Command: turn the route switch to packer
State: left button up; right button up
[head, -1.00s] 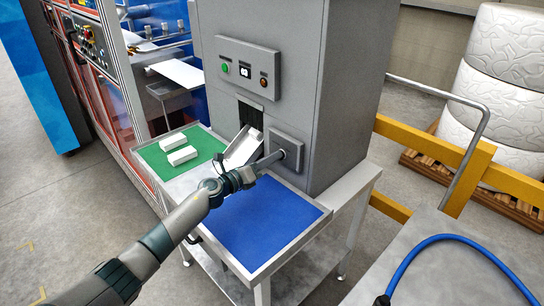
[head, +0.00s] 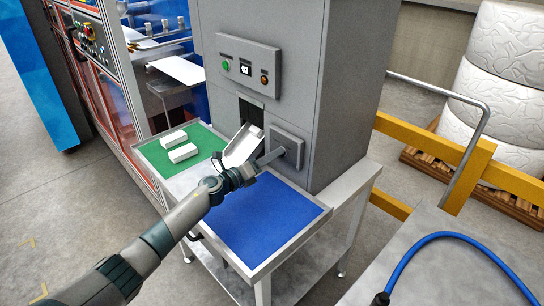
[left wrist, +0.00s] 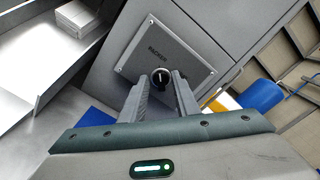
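The route switch is a small black knob (left wrist: 161,78) with a pale pointer mark on a grey square plate (left wrist: 165,50). In the left wrist view the word PACKER is printed just above the knob, and the pointer mark faces roughly toward it. My left gripper (left wrist: 162,82) has one finger on each side of the knob, and the knob fills the gap at the tips. In the head view my left gripper (head: 274,157) reaches the switch plate (head: 287,146) on the cabinet front, and the knob is hidden. My right gripper is not in view.
A control panel (head: 248,66) with a green button, a small display and an orange button is above. Below it a metal chute (head: 242,148) slopes between a green tray area (head: 155,157) with white boxes and an empty blue one (head: 262,222). A yellow rail (head: 510,180) stands right.

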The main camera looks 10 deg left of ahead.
pick_arm(q)
jog(key=shift+s, duration=0.1)
jog(key=b+v, duration=0.3)
jog(key=v, duration=1.4)
jog(key=shift+b, duration=0.35)
jog(key=shift+s+a, duration=0.15)
